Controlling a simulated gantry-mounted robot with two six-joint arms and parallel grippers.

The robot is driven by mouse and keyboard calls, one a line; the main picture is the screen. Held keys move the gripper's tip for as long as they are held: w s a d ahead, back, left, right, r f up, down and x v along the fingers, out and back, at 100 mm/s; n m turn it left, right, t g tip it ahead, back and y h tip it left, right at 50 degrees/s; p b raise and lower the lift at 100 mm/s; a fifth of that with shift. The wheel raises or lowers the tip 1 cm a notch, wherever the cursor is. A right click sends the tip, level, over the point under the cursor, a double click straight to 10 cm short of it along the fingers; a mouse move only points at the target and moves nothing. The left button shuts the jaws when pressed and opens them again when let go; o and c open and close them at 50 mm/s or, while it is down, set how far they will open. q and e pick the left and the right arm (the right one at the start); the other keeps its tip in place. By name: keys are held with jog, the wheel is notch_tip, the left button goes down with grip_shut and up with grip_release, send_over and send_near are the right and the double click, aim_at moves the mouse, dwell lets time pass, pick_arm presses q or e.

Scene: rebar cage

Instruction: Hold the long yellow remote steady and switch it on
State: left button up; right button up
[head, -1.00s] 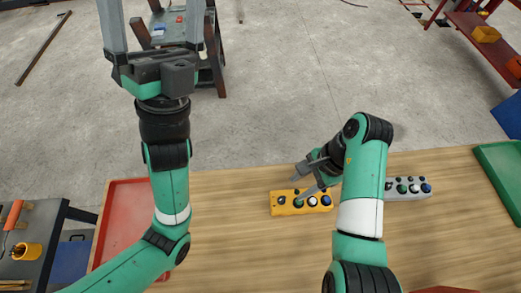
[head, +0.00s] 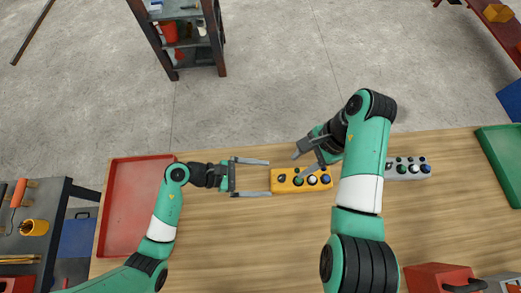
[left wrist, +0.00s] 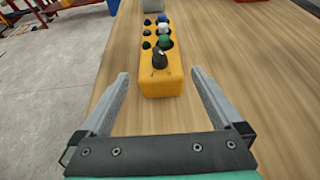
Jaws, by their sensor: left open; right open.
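The long yellow remote (head: 288,185) lies on the wooden table near its far edge, with a dark knob at its left end and green, white, blue and dark buttons. In the left wrist view the remote (left wrist: 161,82) lies lengthwise ahead, its knob end nearest. My left gripper (head: 268,177) is open and empty, just left of the remote's knob end. Its fingers (left wrist: 158,82) point at that end, one to each side. My right gripper (head: 306,162) is open above the remote, partly covering its far side. I cannot tell whether it touches the remote.
A grey remote (head: 407,170) lies to the right, partly behind my right arm. A red tray (head: 118,215) is at the left and a green tray (head: 505,165) at the right. A red toolbox (head: 440,278) stands at the front right.

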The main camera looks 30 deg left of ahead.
aim_at(295, 179)
dwell(0.3)
pick_arm(q)
jog(key=x, duration=1.1)
jog(key=shift+w+d+f, duration=0.1)
jog(key=shift+w+d, duration=0.05)
jog(key=shift+d, duration=0.15)
